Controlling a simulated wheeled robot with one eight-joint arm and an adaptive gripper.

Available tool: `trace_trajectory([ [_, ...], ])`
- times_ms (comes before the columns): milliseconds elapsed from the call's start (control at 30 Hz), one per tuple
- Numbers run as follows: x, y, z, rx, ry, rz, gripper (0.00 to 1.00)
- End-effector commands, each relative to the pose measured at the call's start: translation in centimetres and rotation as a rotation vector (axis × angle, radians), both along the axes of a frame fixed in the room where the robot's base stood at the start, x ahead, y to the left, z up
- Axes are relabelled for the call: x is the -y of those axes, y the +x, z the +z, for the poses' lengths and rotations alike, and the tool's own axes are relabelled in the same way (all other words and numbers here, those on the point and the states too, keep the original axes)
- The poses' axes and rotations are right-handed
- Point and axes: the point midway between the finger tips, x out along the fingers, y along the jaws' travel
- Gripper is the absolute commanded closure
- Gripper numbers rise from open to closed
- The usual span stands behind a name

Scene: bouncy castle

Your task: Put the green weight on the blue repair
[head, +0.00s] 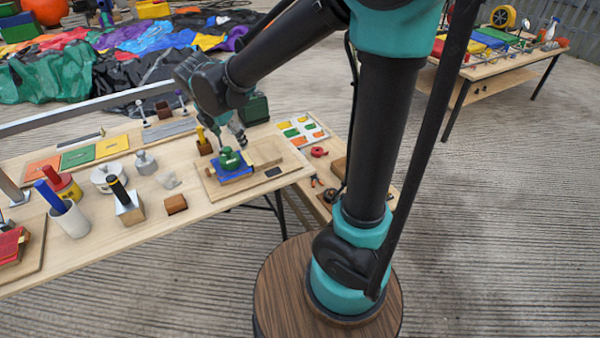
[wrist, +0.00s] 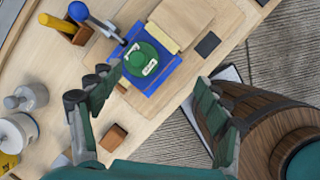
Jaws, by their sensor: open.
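The green weight (wrist: 140,60) is a round green piece with small white labels. It sits on the blue repair (wrist: 160,84), a flat blue square on a light wooden board, and both also show in the head view, the weight (head: 229,158) on top of the repair (head: 236,176). My gripper (wrist: 160,115) is open, with its two dark green fingers spread wide and nothing between their tips. In the head view my gripper (head: 228,136) is just above and behind the weight. In the wrist view the weight lies beyond the fingertips, apart from them.
A blue-knobbed metal tool (wrist: 100,25) reaches close to the blue repair's corner. A small brown block (wrist: 113,137) and grey metal weights (wrist: 26,98) stand on the table nearby. A holder with a yellow handle (head: 204,144) stands left of the repair. The table's front edge is close.

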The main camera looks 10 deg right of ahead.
Motion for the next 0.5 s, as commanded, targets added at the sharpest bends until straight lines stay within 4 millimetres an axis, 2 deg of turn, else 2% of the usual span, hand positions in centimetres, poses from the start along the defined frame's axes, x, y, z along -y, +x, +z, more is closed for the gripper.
trace_trajectory([
  [33,2.6,-0.5,-0.5,0.015,0.055,-0.138,0.24],
  [200,10.2,-3.4,-2.7,0.076,0.288,-0.705,0.24],
  [400,17.1,-8.3,-5.6,0.147,0.559,-1.390,0.24],
  [500,19.3,-10.7,-7.0,0.176,0.682,-1.700,0.24],
])
